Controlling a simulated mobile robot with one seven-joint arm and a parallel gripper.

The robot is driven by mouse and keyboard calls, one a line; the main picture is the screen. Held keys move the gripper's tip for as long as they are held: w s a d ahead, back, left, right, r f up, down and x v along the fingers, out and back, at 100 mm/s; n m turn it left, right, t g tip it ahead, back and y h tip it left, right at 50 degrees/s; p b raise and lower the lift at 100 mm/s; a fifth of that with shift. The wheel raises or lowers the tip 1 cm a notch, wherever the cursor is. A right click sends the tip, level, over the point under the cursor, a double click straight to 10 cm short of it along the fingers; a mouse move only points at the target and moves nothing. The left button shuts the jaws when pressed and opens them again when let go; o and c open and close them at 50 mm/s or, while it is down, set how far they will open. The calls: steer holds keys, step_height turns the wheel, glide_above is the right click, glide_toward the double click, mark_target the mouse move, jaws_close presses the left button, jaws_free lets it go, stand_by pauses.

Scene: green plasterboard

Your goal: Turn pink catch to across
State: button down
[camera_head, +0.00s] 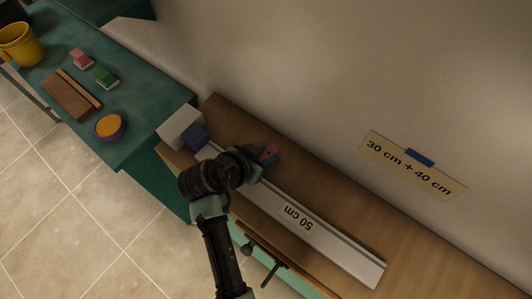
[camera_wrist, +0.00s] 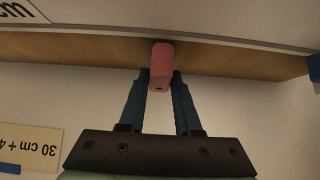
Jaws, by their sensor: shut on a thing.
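The pink catch (camera_wrist: 161,62) is a small rounded bar at the middle top of the wrist view. Its long side stands roughly square to the edge of the white board marked 50 cm (camera_head: 335,246). My gripper (camera_wrist: 161,78) has its two dark blue fingers closed on either side of the catch. In the head view, my gripper (camera_head: 266,160) is at the wall side of the board, with a bit of the pink catch (camera_head: 269,151) showing. My arm hides part of the board.
A blue block (camera_head: 195,138) and a white block (camera_head: 182,125) are at the board's upper left end. A wooden bench (camera_head: 420,270) carries the board. A label (camera_head: 410,165) is on the wall. The green table (camera_head: 130,130) at left holds a bowl (camera_head: 109,127) and a yellow bucket (camera_head: 20,45).

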steer(key=c, duration=0.6)
jaws_free()
steer(key=v, duration=1.3)
steer(key=shift+b, duration=0.35)
